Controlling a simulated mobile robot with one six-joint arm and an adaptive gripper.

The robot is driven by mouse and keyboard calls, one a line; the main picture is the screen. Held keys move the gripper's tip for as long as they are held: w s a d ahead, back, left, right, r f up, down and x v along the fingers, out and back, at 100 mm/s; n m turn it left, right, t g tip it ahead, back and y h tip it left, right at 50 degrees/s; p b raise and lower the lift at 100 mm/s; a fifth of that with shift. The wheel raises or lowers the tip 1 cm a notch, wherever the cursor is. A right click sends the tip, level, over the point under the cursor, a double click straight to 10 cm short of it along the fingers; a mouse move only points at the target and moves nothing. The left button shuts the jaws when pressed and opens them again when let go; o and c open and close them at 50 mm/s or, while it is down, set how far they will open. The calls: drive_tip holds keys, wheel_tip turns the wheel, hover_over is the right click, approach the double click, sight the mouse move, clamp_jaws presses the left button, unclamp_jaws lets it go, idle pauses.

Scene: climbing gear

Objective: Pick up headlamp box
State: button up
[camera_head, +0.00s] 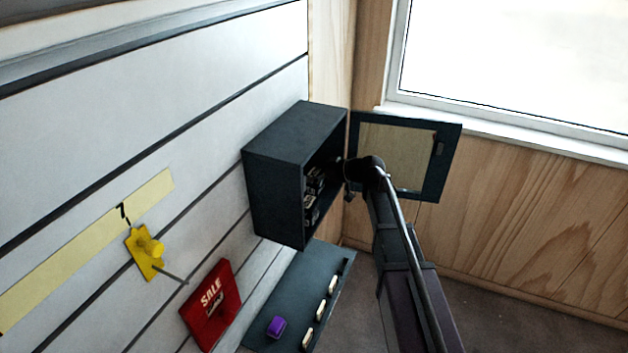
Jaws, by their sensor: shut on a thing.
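A dark cabinet (293,135) is fixed to the slatted wall, its glazed door (400,150) swung open to the right. Small dark boxes (311,208) stand inside on the left of the opening; I cannot read their labels. My gripper (343,172) is at the cabinet's open front, reaching in from the right. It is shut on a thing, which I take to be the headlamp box. The held box is mostly hidden by the dark fingers and the shadow, so I cannot tell whether it still touches the shelf.
Below the cabinet is a dark shelf (290,292) with a purple object (276,327) and several pale tags. A red SALE sign (212,305) and a yellow peg holder (145,254) are on the wall. A window (510,65) is at upper right.

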sight(316, 172)
drive_tip(key=shift+r, duration=0.1)
drive_tip(key=shift+d+r+p, duration=0.2)
drive_tip(key=shift+r+p, duration=0.15)
drive_tip(key=shift+p, duration=0.15)
wheel_tip(316, 172, up, 6)
drive_tip(key=p, duration=0.6)
drive_tip(key=shift+r, duration=0.15)
drive_tip(key=s+d, duration=0.3)
drive_tip(key=d, duration=0.6)
drive_tip(key=s+d, duration=0.3)
drive_tip(key=d, duration=0.6)
drive_tip(key=shift+s+d, duration=0.2)
drive_tip(key=shift+s, duration=0.2)
drive_tip(key=shift+d, duration=0.1)
